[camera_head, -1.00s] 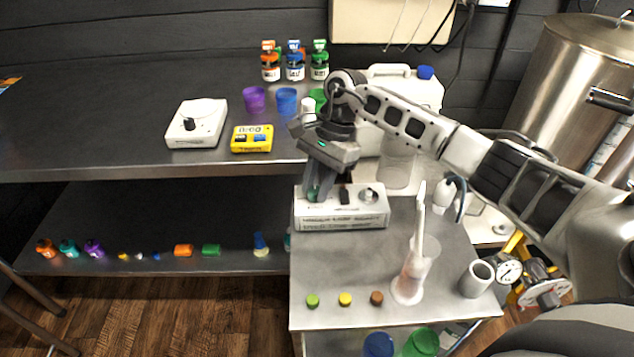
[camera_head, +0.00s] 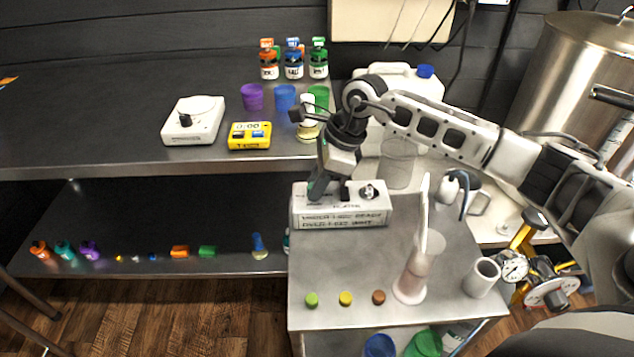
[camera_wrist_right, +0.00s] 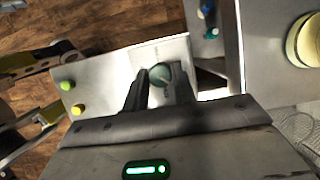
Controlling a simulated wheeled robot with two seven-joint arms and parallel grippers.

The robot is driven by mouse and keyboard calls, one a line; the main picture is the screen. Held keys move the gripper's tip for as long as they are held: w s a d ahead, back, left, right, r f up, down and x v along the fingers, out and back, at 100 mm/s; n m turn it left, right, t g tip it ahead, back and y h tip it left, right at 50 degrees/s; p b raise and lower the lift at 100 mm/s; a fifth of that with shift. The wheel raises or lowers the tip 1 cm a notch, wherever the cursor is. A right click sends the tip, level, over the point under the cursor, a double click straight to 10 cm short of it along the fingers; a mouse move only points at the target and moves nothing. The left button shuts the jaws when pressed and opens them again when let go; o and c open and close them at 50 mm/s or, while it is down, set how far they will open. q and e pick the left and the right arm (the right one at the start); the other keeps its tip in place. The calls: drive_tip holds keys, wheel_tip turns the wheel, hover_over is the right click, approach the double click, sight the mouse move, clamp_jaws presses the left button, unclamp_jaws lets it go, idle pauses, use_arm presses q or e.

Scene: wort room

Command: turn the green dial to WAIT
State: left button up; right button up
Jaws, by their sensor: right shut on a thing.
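The white control box (camera_head: 340,216) stands on the front metal table, with printed lines on its front and a black switch and a grey knob (camera_head: 368,192) on top. My right gripper (camera_head: 317,192) points down at the box's left end. In the right wrist view the green dial (camera_wrist_right: 161,72) sits between its two dark fingers, and the gripper is shut on it. In the head view the fingers hide the dial. The dial's setting and the WAIT mark cannot be read. My left gripper is not in view.
A white stirrer plate (camera_head: 194,120), a yellow timer (camera_head: 250,136), cups and bottles stand on the back counter. A cylinder (camera_head: 414,270), a grey cup (camera_head: 481,278) and small coloured caps are on the front table. A white jug (camera_head: 400,88) stands behind my right arm.

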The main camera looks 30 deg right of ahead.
drive_tip(key=m+t, duration=0.1)
drive_tip(key=m, duration=0.2)
drive_tip(key=shift+s+f+h+b, duration=0.1)
drive_tip(key=shift+h+b, duration=0.25)
drive_tip(key=shift+h, duration=0.05)
drive_tip(key=shift+a+m+t+h+b, duration=0.1)
drive_tip(key=shift+m+t+h+b, duration=0.3)
drive_tip(key=shift+m, duration=0.8)
drive_tip(key=shift+m+h+b, duration=0.3)
drive_tip(key=shift+m+b, duration=0.2)
drive_tip(key=shift+m, duration=0.5)
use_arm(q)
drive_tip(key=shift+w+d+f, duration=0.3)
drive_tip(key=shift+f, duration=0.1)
use_arm(e)
drive_tip(key=shift+m, duration=0.6)
use_arm(q)
drive_tip(key=shift+b, duration=0.3)
use_arm(e)
drive_tip(key=shift+h, duration=0.3)
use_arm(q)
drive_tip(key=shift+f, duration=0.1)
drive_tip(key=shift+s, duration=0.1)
use_arm(e)
drive_tip(key=o, duration=1)
drive_tip(key=shift+s, duration=0.1)
drive_tip(key=shift+r, duration=0.2)
